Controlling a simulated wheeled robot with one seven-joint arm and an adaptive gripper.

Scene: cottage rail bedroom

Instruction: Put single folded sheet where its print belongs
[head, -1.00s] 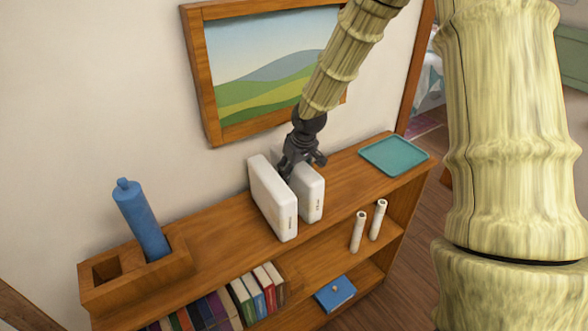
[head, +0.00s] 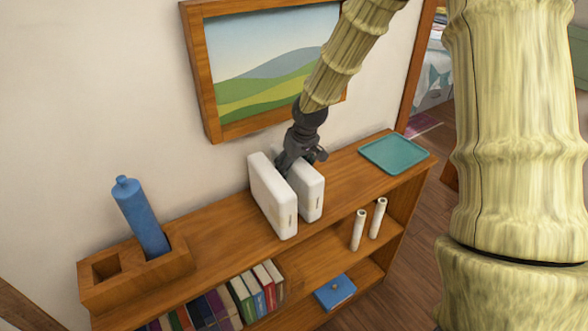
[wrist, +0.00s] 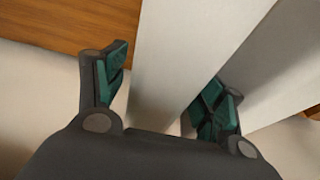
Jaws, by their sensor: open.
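Two white upright slabs stand side by side on the shelf top, likely folded sheets: a left one (head: 272,196) and a right one (head: 312,190). Each has small print on its front end, too small to read. My gripper (head: 303,160) is open over the right slab at its wall side. In the wrist view, my gripper (wrist: 160,92) has one finger on each side of one slab (wrist: 185,60). One finger is in the gap beside the other slab (wrist: 265,85). I cannot tell whether the fingers touch.
A teal tray (head: 395,155) lies at the right end of the shelf top (head: 225,240). A blue bottle (head: 142,220) leans in a wooden holder (head: 105,290) at left. Books (head: 240,300), two white tubes (head: 358,230) and a blue box (head: 335,292) are below. A picture (head: 270,75) hangs behind.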

